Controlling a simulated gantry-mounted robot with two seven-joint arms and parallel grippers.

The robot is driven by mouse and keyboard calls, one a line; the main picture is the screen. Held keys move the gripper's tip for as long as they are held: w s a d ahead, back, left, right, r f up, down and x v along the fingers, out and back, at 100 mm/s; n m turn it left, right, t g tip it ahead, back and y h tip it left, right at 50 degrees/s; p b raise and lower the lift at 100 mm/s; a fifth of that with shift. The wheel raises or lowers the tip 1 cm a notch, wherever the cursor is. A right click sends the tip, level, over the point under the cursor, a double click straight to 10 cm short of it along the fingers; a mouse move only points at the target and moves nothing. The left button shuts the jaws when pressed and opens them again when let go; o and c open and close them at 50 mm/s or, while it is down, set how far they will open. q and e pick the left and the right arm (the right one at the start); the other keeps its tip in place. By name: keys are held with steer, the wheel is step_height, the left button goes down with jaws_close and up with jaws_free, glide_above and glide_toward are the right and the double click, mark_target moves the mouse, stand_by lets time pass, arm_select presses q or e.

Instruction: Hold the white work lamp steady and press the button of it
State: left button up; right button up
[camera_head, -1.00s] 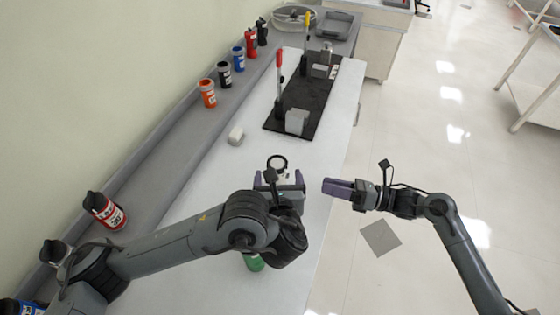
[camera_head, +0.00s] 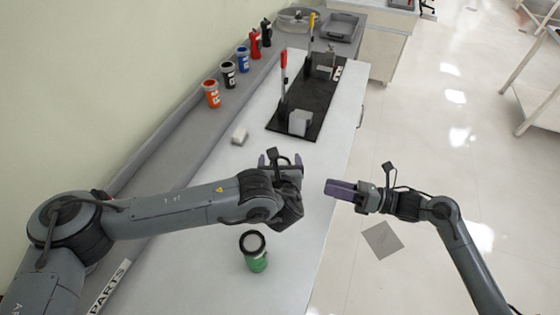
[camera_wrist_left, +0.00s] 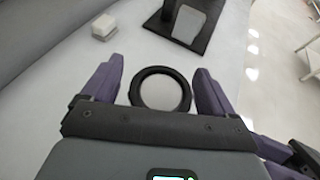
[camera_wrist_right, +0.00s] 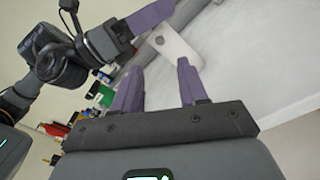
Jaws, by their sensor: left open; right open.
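The white work lamp (camera_wrist_right: 180,52) shows in the right wrist view as a pale upright body with a small dark spot, beyond my right fingertips. In the left wrist view, its round black-rimmed face (camera_wrist_left: 160,108) lies between my left gripper's purple fingers (camera_wrist_left: 159,66), with gaps on both sides. In the head view, my left gripper (camera_head: 281,160) is over the bench, and its wrist hides most of the lamp. My left gripper is open. My right gripper (camera_head: 342,188) is open and empty, right of the bench edge; its fingers (camera_wrist_right: 160,66) stand apart.
A green black-rimmed cup (camera_head: 255,253) stands on the near bench. A white block (camera_head: 240,135) lies beyond my left gripper. A black board (camera_head: 312,112) with red- and yellow-handled clamps is farther back. Several bottles line the wall ledge.

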arm_select(q)
steer(key=c, duration=1.2)
steer(key=shift+c, duration=0.4)
arm_select(e)
steer(key=shift+c, duration=0.6)
jaws_close()
